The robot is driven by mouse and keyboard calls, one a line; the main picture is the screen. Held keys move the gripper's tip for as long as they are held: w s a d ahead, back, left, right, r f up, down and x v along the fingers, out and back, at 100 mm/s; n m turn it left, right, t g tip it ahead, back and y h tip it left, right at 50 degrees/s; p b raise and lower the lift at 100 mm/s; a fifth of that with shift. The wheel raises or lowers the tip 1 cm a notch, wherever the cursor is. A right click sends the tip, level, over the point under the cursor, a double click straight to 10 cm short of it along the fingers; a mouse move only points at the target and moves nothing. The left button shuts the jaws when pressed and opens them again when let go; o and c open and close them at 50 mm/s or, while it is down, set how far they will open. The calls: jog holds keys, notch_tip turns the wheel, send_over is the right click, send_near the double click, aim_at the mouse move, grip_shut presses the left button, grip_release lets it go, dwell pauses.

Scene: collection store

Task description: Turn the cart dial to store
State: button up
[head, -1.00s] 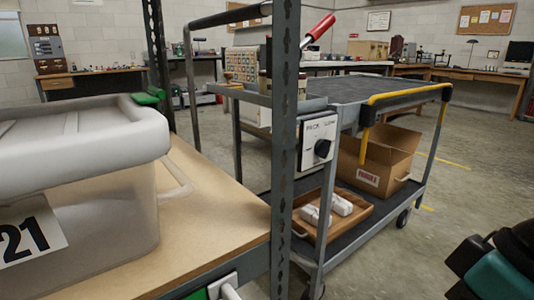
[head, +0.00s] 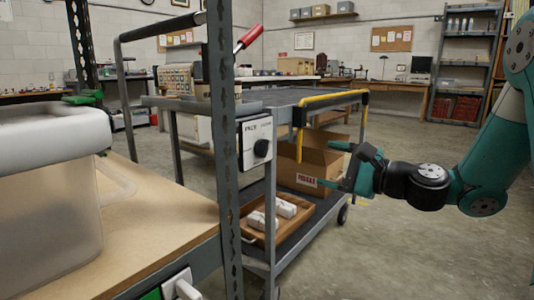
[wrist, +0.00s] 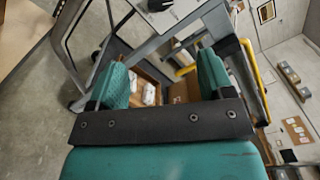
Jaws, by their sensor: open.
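The cart dial is a black round knob (head: 261,148) on a white plate (head: 247,133) at the near corner of the grey cart (head: 300,97). Small words stand above the knob, too small to read surely, and I cannot tell which one it points to. My gripper (head: 332,165) is open and empty, right of the dial and apart from it in the head view, its fingers toward the cart. In the wrist view, both green fingers of my gripper (wrist: 163,78) are spread, with a white plate (wrist: 172,14) near the top edge.
A grey rack post (head: 225,200) stands just left of the dial. A wooden shelf with a lidded bin (head: 45,210) is at left. The cart carries a yellow handle (head: 330,97), a red-gripped lever (head: 249,37), a cardboard box (head: 312,165) and a wooden tray (head: 262,237). Floor at right is clear.

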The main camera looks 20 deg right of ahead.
aim_at(268, 149)
jog(key=p+x, duration=0.1)
jog(key=x, duration=1.6)
jog(key=shift+a, duration=0.1)
jog(key=shift+c, duration=0.4)
jog(key=c, duration=0.8)
jog(key=shift+c, duration=0.2)
